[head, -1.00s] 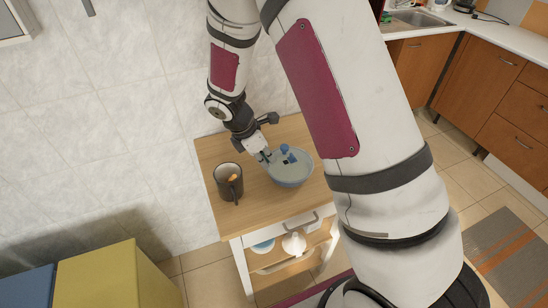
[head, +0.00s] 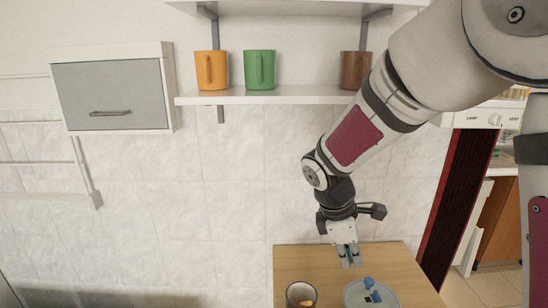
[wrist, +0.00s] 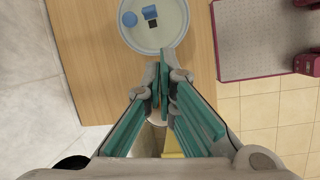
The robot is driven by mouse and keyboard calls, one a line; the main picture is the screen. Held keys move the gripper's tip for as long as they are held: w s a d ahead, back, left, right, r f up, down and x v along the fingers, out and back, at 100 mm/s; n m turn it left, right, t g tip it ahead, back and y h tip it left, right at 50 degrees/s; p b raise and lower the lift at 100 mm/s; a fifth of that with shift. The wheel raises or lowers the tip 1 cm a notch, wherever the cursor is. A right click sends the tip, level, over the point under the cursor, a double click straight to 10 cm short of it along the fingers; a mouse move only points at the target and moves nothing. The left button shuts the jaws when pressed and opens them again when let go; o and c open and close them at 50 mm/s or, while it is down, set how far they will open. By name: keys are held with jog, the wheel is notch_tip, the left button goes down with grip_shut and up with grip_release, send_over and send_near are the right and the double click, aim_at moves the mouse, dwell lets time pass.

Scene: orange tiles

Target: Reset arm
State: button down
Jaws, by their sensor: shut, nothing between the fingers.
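My gripper (head: 350,258) hangs from my arm above the wooden table (head: 310,262), fingers pointing down, near the bowl. In the wrist view my gripper (wrist: 162,72) has its fingertips together with nothing between them. A pale bowl (head: 353,299) holding small blue items (head: 369,284) stands on the table, cut by the lower picture edge. The bowl also shows in the wrist view (wrist: 180,38), just beyond the fingertips.
A wall shelf (head: 270,97) bears an orange mug (head: 211,70), a green mug (head: 259,70) and a brown mug (head: 355,70). A closed grey wall cabinet (head: 112,92) hangs at the left.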

jog(key=s+r+m+t+y, duration=0.2)
jog(key=s+r+m, duration=0.5)
jog(key=s, duration=0.3)
jog(key=s+d+r+m+t+y, duration=0.1)
jog(key=s+r+m+t, duration=0.1)
jog(key=s+r+m, duration=0.6)
jog(key=shift+s+m+t+y, duration=0.3)
jog(key=shift+s+y, duration=0.1)
jog(key=shift+s, duration=0.7)
jog(key=shift+d, duration=0.1)
